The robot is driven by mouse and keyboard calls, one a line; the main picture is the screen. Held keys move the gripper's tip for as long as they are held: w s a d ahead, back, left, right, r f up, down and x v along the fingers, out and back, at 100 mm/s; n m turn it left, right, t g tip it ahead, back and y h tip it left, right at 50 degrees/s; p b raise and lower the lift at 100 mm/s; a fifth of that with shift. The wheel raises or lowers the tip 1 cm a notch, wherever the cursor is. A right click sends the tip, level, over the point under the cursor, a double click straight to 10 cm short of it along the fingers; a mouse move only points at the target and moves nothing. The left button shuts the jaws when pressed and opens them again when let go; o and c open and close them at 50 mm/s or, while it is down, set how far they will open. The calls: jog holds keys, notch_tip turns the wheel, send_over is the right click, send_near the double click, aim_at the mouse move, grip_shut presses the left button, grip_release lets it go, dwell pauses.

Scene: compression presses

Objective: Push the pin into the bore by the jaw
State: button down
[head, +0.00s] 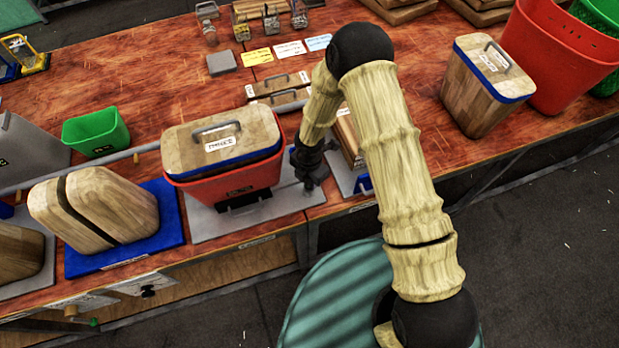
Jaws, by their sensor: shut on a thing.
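My gripper (309,184) is a small dark shape low at the right side of a red bin (232,182), over the grey base plate (205,222). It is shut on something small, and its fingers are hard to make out. The pin is too small or hidden to show clearly. The bore and the jaw beside it cannot be made out from here. The red bin holds a wooden lid block (188,147) with a blue rim, a grey handle and a white label.
Left of the bin, split wooden blocks (118,200) stand on a blue base (168,215), with a grey rod (75,175) behind. A green bin (97,132) stands farther back. A handled wooden box (473,95) and large red bin (560,55) stand right. The table's middle right is clear.

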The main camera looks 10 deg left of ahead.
jog(key=shift+f, duration=0.3)
jog(key=c, duration=1.1)
grip_release()
notch_tip(320, 180, up, 17)
jog(key=b, duration=0.2)
jog(key=shift+r, duration=0.2)
